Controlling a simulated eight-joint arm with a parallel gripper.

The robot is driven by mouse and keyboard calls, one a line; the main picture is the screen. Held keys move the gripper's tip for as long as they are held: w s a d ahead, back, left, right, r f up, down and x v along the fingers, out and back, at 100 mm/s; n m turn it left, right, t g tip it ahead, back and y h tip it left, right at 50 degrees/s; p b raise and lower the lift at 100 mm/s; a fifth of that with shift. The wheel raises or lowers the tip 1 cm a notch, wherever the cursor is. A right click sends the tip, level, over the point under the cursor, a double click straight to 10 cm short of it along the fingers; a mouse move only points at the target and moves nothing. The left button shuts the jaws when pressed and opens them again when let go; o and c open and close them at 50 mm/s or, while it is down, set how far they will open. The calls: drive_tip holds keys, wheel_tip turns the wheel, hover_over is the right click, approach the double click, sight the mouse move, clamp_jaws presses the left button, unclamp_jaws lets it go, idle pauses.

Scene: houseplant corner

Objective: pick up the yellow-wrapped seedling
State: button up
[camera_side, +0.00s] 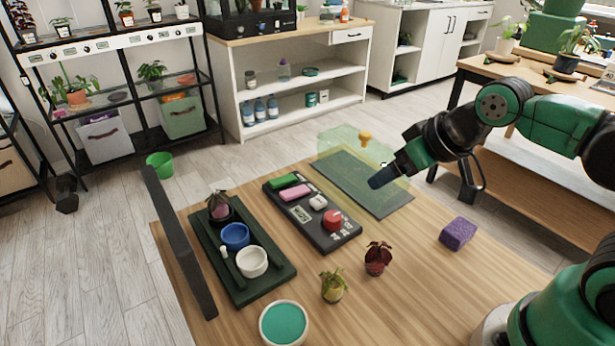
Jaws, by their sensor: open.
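The yellow-wrapped seedling (333,288) stands upright on the wooden table, near the front middle, with reddish-green leaves on top. A red-wrapped seedling (377,259) with dark red leaves stands just behind it and to the right. My gripper (378,181) is open, above the dark mat (362,187) at the back of the table. It is well behind and above the yellow-wrapped seedling and does not touch it. I see nothing held in it, though its fingers show small.
A dark tray (275,278) holds a blue pot (235,237), a white pot (252,262) and another seedling (219,207). A panel (342,239) with coloured blocks lies behind. A teal-topped dish (284,324) and a purple block (458,233) flank the seedlings.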

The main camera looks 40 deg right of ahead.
sight(334, 281)
drive_tip(key=a+f+g, duration=0.2)
drive_tip(key=a, duration=0.2)
drive_tip(key=s+a+f+g, duration=0.1)
drive_tip(key=a+f+g, duration=0.1)
drive_tip(key=a+f, duration=0.1)
drive_tip(key=s+a+f+n+g, duration=0.1)
drive_tip(key=a+f+g, duration=0.1)
drive_tip(key=a, duration=0.3)
drive_tip(key=shift+s+a+f+g, duration=0.15)
drive_tip(key=shift+a+f+g, duration=0.15)
drive_tip(key=shift+g, duration=0.2)
drive_tip(key=shift+f, duration=2.8)
clamp_jaws()
